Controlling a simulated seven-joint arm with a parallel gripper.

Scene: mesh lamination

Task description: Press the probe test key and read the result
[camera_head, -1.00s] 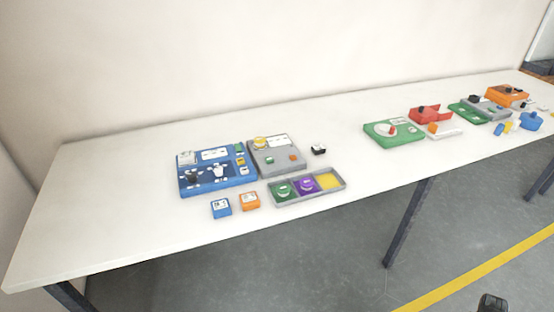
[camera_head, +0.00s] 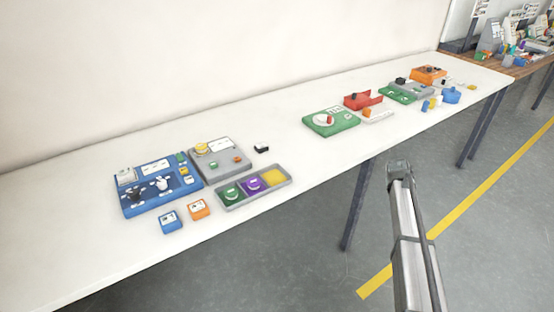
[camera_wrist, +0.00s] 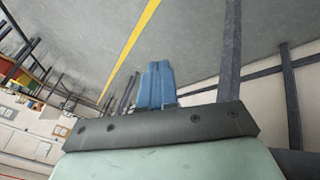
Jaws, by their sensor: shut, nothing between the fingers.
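My gripper (camera_wrist: 157,68) shows in the wrist view with its two blue fingers together and nothing between them. It points over bare floor, away from the bench top. In the head view, a blue panel (camera_head: 127,207) with dark and white knobs and small colored keys lies on the white table. A grey unit (camera_head: 226,155) beside it has a yellow round button (camera_head: 201,148), a white label and small green and orange keys. I cannot tell which key is the probe test key, and no result is readable. My gripper's fingers cannot be made out in the head view.
A grey tray (camera_head: 288,179) with green, purple and yellow parts lies in front, near blue (camera_head: 171,221) and orange (camera_head: 199,209) blocks. A black-and-white piece (camera_head: 261,148) lies behind. A green unit (camera_head: 331,124) and more devices stand right. The white table (camera_head: 60,245) is bare at left.

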